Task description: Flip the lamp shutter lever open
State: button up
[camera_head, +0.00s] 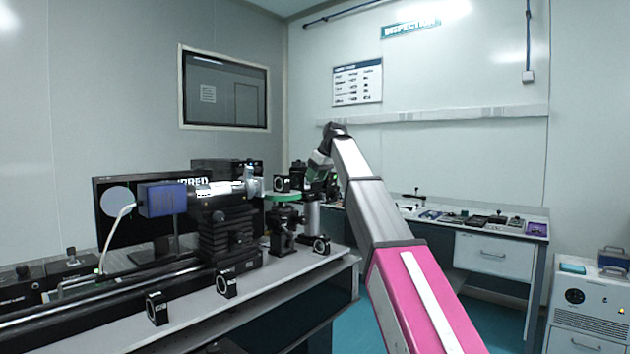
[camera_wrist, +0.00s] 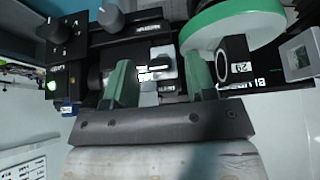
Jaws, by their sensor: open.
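My gripper (camera_wrist: 160,80) shows in the wrist view as two green fingers with a gap between them. It is open. Between and just beyond the fingers is a black unit with a small pale metal piece (camera_wrist: 163,62), which may be the shutter lever; I cannot tell its position clearly. A grey knob (camera_wrist: 110,18) and a white label sit on the same dark equipment. I cannot tell whether a finger touches anything.
A green disc (camera_wrist: 232,22) and a black mount marked 29 (camera_wrist: 238,66) stand close to the right finger. A black knob (camera_wrist: 62,30) and a lit green light (camera_wrist: 52,86) are at left. A side bench (camera_head: 495,228) holds small tools in the head view.

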jog(key=v, duration=0.9)
jog(key=shift+s+r, duration=0.1)
